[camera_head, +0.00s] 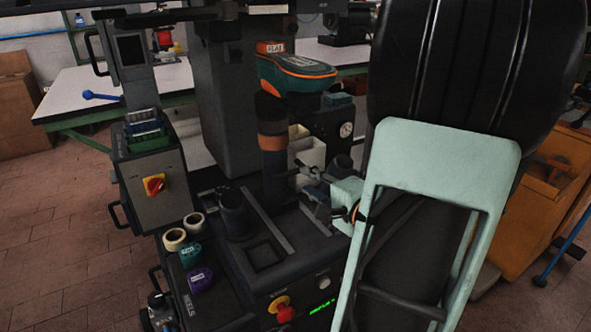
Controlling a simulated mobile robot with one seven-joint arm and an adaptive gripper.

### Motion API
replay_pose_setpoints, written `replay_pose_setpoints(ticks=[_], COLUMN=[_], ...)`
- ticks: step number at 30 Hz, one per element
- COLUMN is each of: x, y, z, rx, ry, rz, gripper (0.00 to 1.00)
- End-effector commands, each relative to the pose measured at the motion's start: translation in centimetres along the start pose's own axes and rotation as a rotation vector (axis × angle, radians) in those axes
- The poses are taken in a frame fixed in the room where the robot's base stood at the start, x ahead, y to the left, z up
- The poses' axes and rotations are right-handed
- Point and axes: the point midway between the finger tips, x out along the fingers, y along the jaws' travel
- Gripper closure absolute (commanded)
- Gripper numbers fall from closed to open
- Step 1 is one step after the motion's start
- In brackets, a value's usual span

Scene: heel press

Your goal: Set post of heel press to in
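The heel press (222,95) is a dark grey machine in the middle of the head view. An upright dark post with an orange band (272,143) stands in front of its column, over the base. A teal and orange shoe-shaped part (296,73) sits above the post. My gripper (312,187) is just right of the post's lower part, with small grey fingers beside a pale green block. I see no clear contact with the post. The finger gap is too small to judge. My black and pale green arm hides the right side of the press.
A control box with a red and yellow switch (154,185) stands on the left. Tape rolls (175,239) and a purple item (199,279) lie on a side shelf. A red stop button (281,308) is in front. White-topped benches (75,92) stand behind; open floor is left.

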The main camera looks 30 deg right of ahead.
Motion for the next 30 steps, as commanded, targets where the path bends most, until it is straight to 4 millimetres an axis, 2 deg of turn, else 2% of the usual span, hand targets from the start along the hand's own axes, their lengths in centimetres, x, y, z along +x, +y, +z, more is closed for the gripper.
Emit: replay_pose_setpoints(ticks=[6,12,17,25,30], x=[4.5,7.3,8.3,8.4,8.4], y=[0.2,0.1,0.1,0.0,0.0], z=[0.1,0.0,0.0,0.0,0.0], rx=[0.000,-0.001,0.001,0.000,0.000], ry=[-0.003,-0.002,-0.001,0.000,0.000], rz=[0.000,0.001,0.001,0.001,0.001], gripper=[0.72,0.72,0.72,0.72,0.90])
